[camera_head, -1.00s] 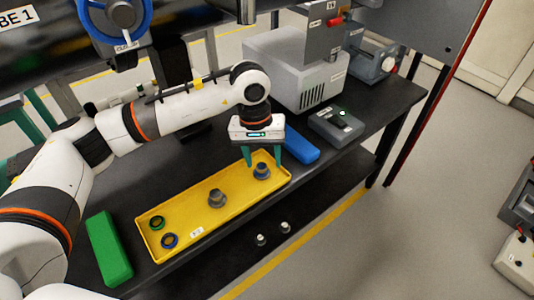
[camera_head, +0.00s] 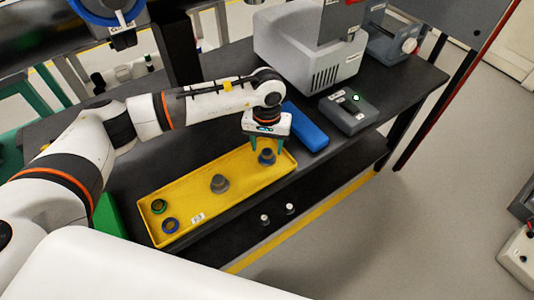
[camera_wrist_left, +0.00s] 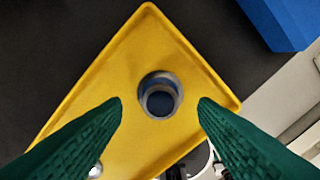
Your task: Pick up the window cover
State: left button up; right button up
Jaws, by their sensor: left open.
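A round grey-blue piece, likely the window cover (camera_head: 267,157), stands in the right end of a shallow yellow tray (camera_head: 190,181). In the left wrist view it (camera_wrist_left: 160,96) shows from above as a ring-like body with a dark round middle. My left gripper (camera_head: 266,148) is open above it. In the wrist view the two green fingers (camera_wrist_left: 160,104) are apart, one on each side, with yellow tray showing between each finger and the piece. The piece is not held. My right gripper is not in view.
The tray also holds a grey piece (camera_head: 219,184), a green ring (camera_head: 158,206) and a blue ring (camera_head: 171,226). A blue block (camera_head: 306,128) and a grey box (camera_head: 348,113) lie behind the tray's right end. A green block (camera_head: 107,218) is partly hidden by my arm.

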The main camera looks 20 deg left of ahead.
aim_at(267, 152)
pick_arm(q)
notch_tip(267, 152, down, 2)
jog(key=shift+f, duration=0.2)
jog(key=c, duration=1.1)
jog(key=shift+r, duration=0.2)
notch_tip(267, 152, up, 10)
jog(key=b, duration=0.1)
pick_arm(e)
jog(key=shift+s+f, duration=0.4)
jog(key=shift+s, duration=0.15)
